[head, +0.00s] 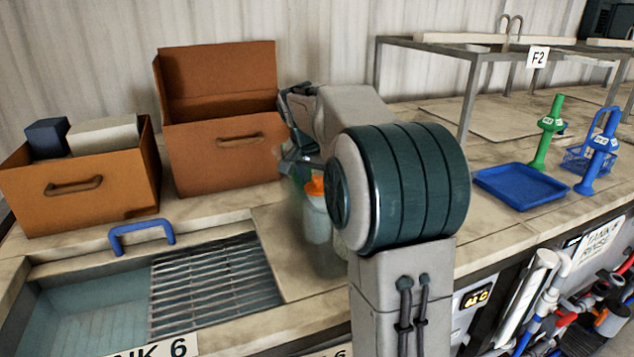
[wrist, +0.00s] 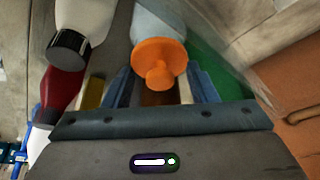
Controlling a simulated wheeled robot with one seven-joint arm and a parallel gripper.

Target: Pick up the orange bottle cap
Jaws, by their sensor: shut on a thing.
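The orange bottle cap (head: 316,186) sits on top of a pale translucent bottle (head: 317,222) on the counter side, partly hidden behind my arm. In the wrist view the orange cap (wrist: 160,62) has a short spout facing the camera, and the pale bottle body (wrist: 158,20) extends beyond it. My gripper (wrist: 160,88) is shut with its blue-grey fingers on either side of the cap. In the head view my gripper (head: 292,135) is mostly hidden by my wrist. I cannot tell whether the bottle touches the counter.
A white bottle with a black cap (wrist: 68,48) and a dark red item (wrist: 62,92) stand close beside the fingers. Something green (wrist: 208,72) is on the other side. Orange boxes (head: 222,150) stand behind. A tank with a grate (head: 215,285) lies at front left.

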